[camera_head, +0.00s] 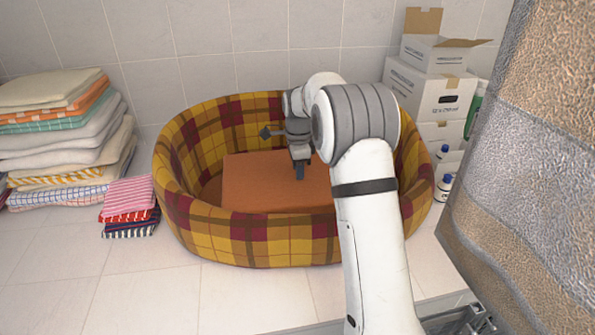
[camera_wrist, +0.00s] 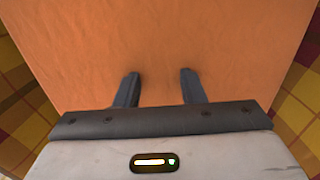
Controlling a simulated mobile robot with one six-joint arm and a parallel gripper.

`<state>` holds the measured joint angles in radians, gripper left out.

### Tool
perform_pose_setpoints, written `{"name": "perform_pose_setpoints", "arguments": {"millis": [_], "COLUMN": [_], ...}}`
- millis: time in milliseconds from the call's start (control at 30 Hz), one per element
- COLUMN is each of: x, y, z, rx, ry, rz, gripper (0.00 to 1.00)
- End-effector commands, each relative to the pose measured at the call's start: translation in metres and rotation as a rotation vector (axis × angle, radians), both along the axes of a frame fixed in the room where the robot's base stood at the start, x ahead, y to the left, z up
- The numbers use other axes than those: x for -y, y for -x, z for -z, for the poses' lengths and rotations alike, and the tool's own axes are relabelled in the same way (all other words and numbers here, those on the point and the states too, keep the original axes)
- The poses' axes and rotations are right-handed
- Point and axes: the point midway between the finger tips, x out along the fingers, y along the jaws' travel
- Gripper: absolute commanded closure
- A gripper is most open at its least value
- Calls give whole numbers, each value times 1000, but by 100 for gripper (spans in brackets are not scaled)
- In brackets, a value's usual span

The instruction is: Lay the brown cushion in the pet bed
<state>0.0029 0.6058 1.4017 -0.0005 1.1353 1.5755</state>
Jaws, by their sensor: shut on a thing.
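The brown cushion (camera_head: 255,180) is a flat orange-brown slab inside the pet bed (camera_head: 285,240), an oval bed in yellow and dark red plaid. The bed's front wall hides the cushion's near lower part, so I cannot tell whether it rests fully on the bed's floor. My gripper (camera_head: 299,170) is over the cushion, inside the bed's rim, and is shut on it. In the wrist view the cushion (camera_wrist: 160,40) fills most of the picture, with the two dark fingers (camera_wrist: 158,88) against it and plaid walls at both sides.
Folded towels (camera_head: 60,130) are stacked left of the bed, with a smaller pile (camera_head: 129,205) beside it. White boxes (camera_head: 430,95) and bottles (camera_head: 443,187) stand at the back right. A hanging towel (camera_head: 530,170) fills the right side. Tiled floor is clear in front.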

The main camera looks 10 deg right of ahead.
Motion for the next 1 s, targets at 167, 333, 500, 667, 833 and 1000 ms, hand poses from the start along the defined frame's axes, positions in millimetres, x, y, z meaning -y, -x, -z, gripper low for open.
{"name": "perform_pose_setpoints", "arguments": {"millis": [167, 333, 500, 667, 833, 1000], "x": [0, -1, -1, -1, -2, -2], "y": [0, 0, 0, 0, 0, -1], "z": [7, 8, 7, 6, 3, -20], "rx": [1, -1, 0, 1, 2, 5], "ry": [1, 1, 1, 1, 0, 0], "rz": [-6, -7, -5, -5, -5, -5], "gripper": [100, 58, 44, 42, 42, 42]}}
